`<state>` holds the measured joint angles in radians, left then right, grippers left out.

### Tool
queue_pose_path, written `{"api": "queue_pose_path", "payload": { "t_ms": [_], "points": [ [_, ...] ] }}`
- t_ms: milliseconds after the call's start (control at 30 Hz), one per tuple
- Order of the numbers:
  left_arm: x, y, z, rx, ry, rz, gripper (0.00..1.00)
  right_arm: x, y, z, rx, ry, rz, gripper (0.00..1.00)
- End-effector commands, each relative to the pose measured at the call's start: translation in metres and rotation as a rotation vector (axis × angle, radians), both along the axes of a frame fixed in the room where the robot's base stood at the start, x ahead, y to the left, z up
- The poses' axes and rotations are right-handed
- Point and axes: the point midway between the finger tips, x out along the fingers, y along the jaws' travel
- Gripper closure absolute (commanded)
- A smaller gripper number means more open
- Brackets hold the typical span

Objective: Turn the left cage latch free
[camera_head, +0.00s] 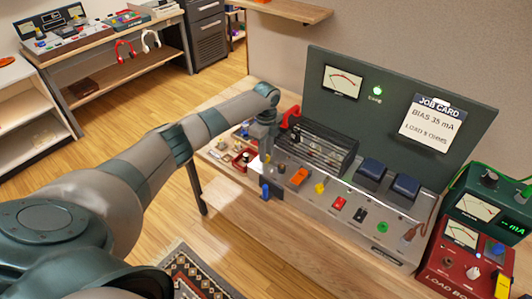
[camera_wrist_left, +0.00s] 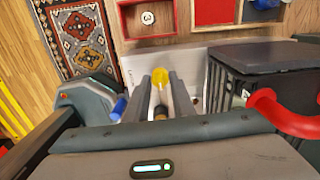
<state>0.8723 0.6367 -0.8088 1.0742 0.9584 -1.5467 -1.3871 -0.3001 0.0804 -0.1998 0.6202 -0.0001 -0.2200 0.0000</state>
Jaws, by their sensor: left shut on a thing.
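The dark wire cage (camera_head: 315,142) stands on the grey amplifier chassis in the head view; its side also shows in the wrist view (camera_wrist_left: 262,85). My left gripper (camera_head: 265,152) reaches down at the cage's left end. In the wrist view its two fingers (camera_wrist_left: 161,98) are close together around a small piece with a yellow head and a darker stem, apparently the left cage latch (camera_wrist_left: 160,74). The gripper is shut on it. The fingers and hand hide much of the latch, so its turned angle is hard to tell. My right gripper is out of view.
A red handle (camera_head: 291,116) stands close beside the gripper, right of the hand in the wrist view (camera_wrist_left: 285,117). A blue piece (camera_head: 265,191) is on the chassis front. Small trays (camera_head: 243,160) lie left. Red and green meter boxes (camera_head: 462,240) stand right.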

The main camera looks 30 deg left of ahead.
Motion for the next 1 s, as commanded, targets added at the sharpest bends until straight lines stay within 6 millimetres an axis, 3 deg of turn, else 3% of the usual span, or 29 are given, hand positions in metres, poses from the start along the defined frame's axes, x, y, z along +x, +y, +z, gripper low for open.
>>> {"api": "queue_pose_path", "payload": {
  "t_ms": [567,600,667,1000],
  "points": [
    [0.0008,0.0004,0.0013,0.0,-0.003,-0.048,1.0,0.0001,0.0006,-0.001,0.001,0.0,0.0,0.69],
    [0.0009,0.0004,0.0013,0.0,-0.003,-0.047,0.73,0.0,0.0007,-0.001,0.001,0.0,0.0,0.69],
    [0.0008,0.0004,0.0013,0.0,-0.003,-0.047,0.58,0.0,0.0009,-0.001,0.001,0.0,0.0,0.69],
    [0.0004,0.0001,0.0011,0.0,-0.001,-0.047,0.58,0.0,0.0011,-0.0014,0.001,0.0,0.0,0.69]
  ]
}}
